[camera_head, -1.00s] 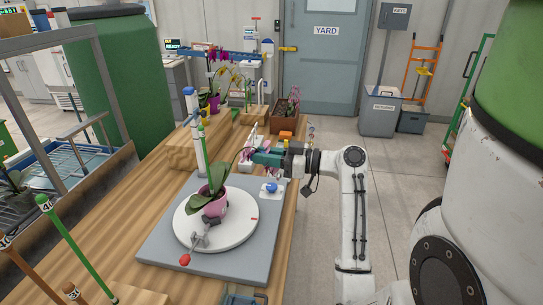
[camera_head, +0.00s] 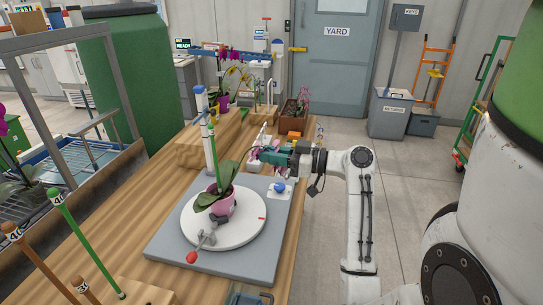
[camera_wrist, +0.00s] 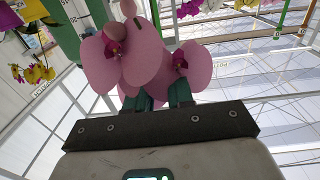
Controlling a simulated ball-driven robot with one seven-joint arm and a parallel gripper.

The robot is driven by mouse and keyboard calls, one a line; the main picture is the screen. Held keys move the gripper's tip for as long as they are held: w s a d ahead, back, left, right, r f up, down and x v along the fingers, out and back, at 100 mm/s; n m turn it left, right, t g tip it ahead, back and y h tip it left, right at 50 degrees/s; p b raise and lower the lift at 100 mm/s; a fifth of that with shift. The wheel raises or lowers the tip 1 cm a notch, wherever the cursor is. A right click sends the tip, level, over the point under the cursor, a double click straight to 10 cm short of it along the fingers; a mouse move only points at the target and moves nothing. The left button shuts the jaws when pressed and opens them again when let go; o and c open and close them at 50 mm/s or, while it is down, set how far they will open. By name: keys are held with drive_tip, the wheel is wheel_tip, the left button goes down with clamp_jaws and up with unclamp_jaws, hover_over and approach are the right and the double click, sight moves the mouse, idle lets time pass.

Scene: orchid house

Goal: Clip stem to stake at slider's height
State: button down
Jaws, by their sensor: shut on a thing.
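The potted orchid has a pink pot (camera_head: 224,205) and broad green leaves, and stands on a white turntable (camera_head: 250,232). A green stake (camera_head: 212,153) rises upright from the pot. A white post with blue bands (camera_head: 202,108) stands behind it; I cannot clearly make out the slider. A thin dark stem arches right from the plant towards my gripper (camera_head: 256,156). Pink blooms (camera_head: 256,171) hang just below the green fingers. In the wrist view, large pink blooms (camera_wrist: 145,55) cover the fingertips (camera_wrist: 158,100). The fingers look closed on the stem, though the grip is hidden.
The turntable sits on a grey base (camera_head: 165,245) with a red-knobbed lever (camera_head: 192,257) in front. A blue button (camera_head: 279,188) is at its right. Numbered stakes (camera_head: 85,240) stand front left. Wooden blocks (camera_head: 205,145) and more orchids are behind. Bare bench lies left.

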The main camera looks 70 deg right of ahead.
drive_tip(key=shift+w, duration=0.55)
drive_tip(key=shift+w+b, duration=0.35)
